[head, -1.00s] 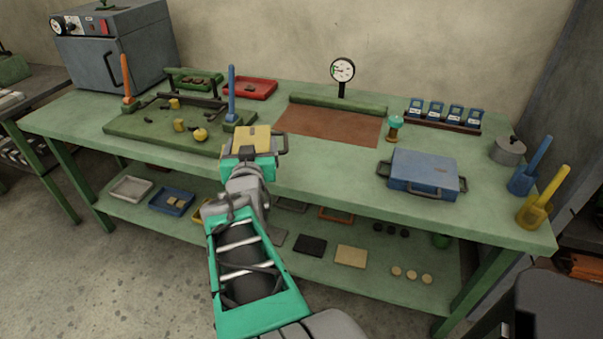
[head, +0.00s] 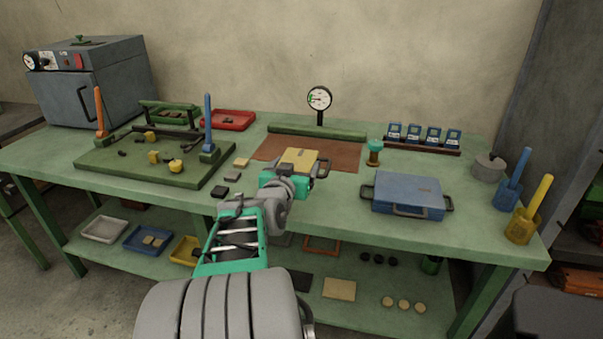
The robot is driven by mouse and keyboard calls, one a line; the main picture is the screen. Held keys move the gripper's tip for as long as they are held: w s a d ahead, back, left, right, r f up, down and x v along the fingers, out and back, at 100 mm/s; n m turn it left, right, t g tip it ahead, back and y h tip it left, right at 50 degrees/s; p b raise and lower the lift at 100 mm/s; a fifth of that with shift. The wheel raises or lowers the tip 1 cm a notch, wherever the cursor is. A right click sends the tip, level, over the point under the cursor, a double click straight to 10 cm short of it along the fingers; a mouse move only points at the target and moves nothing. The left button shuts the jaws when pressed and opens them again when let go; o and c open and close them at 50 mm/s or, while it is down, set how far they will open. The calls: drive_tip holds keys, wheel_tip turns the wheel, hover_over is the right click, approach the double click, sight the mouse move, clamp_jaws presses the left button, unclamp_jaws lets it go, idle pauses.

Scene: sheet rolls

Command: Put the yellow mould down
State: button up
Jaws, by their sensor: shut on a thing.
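The yellow mould (head: 300,157) is a flat block with a dark handle at its right side. My gripper (head: 301,172), teal and grey, is shut on it. The mould shows level, in front of the brown mat (head: 268,150) and overlapping its near edge in the picture. Whether it touches the bench or is above it, I cannot tell. The fingertips are mostly hidden by the mould and the gripper body.
A blue case (head: 408,192) lies to the right, and a teal-topped stamp (head: 374,152) stands behind it. A dial gauge (head: 320,98) stands behind the mat. Small blocks (head: 233,176) and a green board (head: 190,175) with posts lie left. Bare bench shows between mould and case.

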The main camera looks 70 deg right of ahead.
drive_tip(key=w+d+f, duration=0.1)
drive_tip(key=f, duration=0.1)
drive_tip(key=w+d+f, duration=0.2)
drive_tip(key=w+d+f+b, duration=0.1)
drive_tip(key=f, duration=0.1)
drive_tip(key=shift+w+d, duration=0.35)
drive_tip(key=shift+w, duration=0.05)
drive_tip(key=shift+w+d+f+b, duration=0.1)
drive_tip(key=shift+f+b, duration=0.2)
drive_tip(key=shift+f, duration=1.25)
drive_tip(key=shift+f, duration=0.15)
drive_tip(key=o, duration=1.6)
drive_tip(key=shift+f, duration=0.35)
drive_tip(key=o, duration=0.4)
drive_tip(key=shift+r, duration=0.1)
